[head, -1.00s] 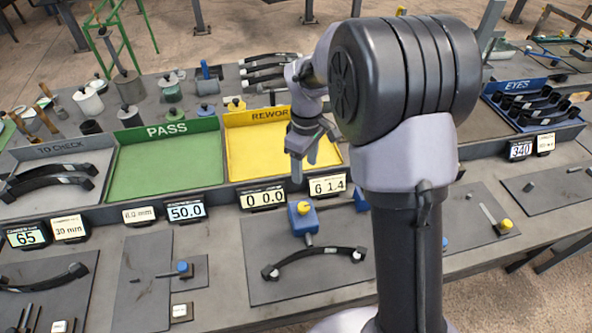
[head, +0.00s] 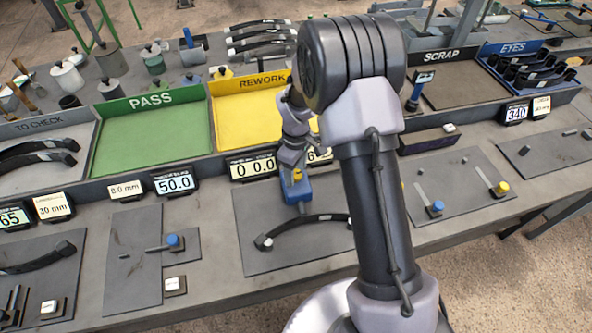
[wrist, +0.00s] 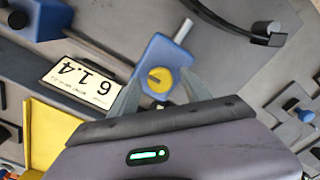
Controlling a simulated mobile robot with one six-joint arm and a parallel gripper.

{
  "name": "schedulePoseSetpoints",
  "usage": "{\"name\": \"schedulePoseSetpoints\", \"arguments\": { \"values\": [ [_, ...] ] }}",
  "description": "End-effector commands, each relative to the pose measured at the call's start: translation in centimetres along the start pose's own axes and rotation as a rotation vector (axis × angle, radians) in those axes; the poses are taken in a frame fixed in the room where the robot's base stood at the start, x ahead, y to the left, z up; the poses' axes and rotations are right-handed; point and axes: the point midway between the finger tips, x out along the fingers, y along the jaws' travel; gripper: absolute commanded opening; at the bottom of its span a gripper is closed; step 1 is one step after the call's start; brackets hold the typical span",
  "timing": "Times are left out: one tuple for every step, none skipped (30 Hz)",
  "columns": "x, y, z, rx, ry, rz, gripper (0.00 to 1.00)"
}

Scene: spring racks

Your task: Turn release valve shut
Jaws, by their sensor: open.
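The release valve appears as a yellow round knob (wrist: 160,79) with a slot, on a blue block (wrist: 161,53) with a grey rod at one end. In the wrist view, my gripper (wrist: 160,74) is open, with one finger on each side of the knob. I cannot tell whether the fingers touch it. In the head view, my gripper (head: 294,162) is just above the yellow knob (head: 297,176), and the blue block (head: 291,191) sits below it. The rod points toward a black curved leaf spring (head: 310,226) on the grey mat.
The yellow REWORK tray (head: 245,118) and green PASS tray (head: 150,140) lie behind. My arm hides part of the bench.

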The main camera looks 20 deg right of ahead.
Motion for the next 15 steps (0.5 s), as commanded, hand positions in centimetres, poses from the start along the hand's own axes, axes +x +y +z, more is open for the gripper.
{"name": "schedulePoseSetpoints", "arguments": {
  "values": [
    [-0.02,0.00,0.00,0.000,0.000,0.000,0.50],
    [-0.02,0.00,0.00,0.000,0.000,0.000,0.44],
    [-0.02,0.00,0.00,0.000,0.000,0.000,0.36],
    [-0.02,0.00,0.00,0.000,0.000,0.000,0.30],
    [-0.02,0.00,0.00,0.000,0.000,0.000,0.24],
    [-0.02,-0.01,0.00,0.000,0.000,0.000,0.17],
    [-0.03,-0.01,0.00,0.000,0.000,0.000,0.11],
    [-0.03,-0.01,0.00,0.000,0.000,0.000,0.05],
    [-0.03,-0.01,0.00,0.000,0.000,0.000,0.00],
    [-0.03,-0.01,0.01,0.000,0.000,0.000,0.00],
    [-0.03,-0.01,0.01,0.000,0.000,0.000,0.00],
    [-0.03,-0.01,0.00,0.001,0.000,0.000,0.00],
    [-0.03,-0.01,0.00,0.003,0.000,0.000,0.00],
    [-0.03,-0.01,0.00,0.006,0.000,0.000,0.00],
    [-0.02,-0.01,0.00,0.011,0.000,0.000,0.00]
  ]
}}
